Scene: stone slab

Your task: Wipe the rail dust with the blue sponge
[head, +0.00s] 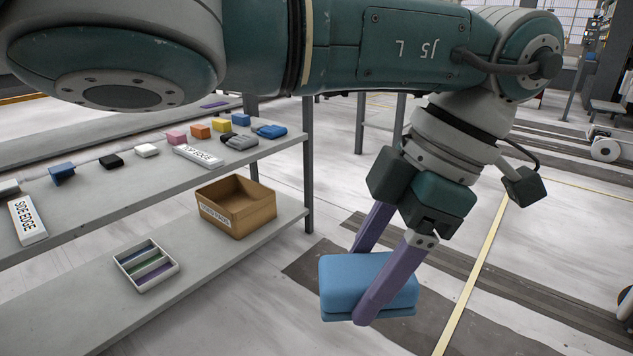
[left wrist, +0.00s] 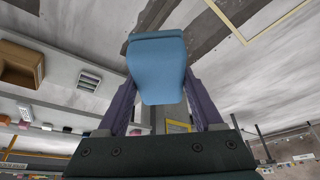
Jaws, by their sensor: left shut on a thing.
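My left gripper (head: 368,270) is shut on the blue sponge (head: 345,277), a rounded block held between two purple fingers. It hangs in the air to the right of the shelf unit, clear of it. In the left wrist view the sponge (left wrist: 158,65) sits between both fingers of the left gripper (left wrist: 160,90). A thin pale rail (head: 90,157) seems to run along the back of the upper shelf; I cannot make out dust on it. My right gripper is in neither view.
The upper shelf (head: 95,200) holds several small coloured blocks, a blue item (head: 270,131) and two "SIDE EDGE" signs (head: 198,156). The lower shelf (head: 75,315) holds a cardboard box (head: 245,216) and a white divided tray (head: 165,283). A shelf post (head: 308,150) stands left of my gripper. Open floor lies right.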

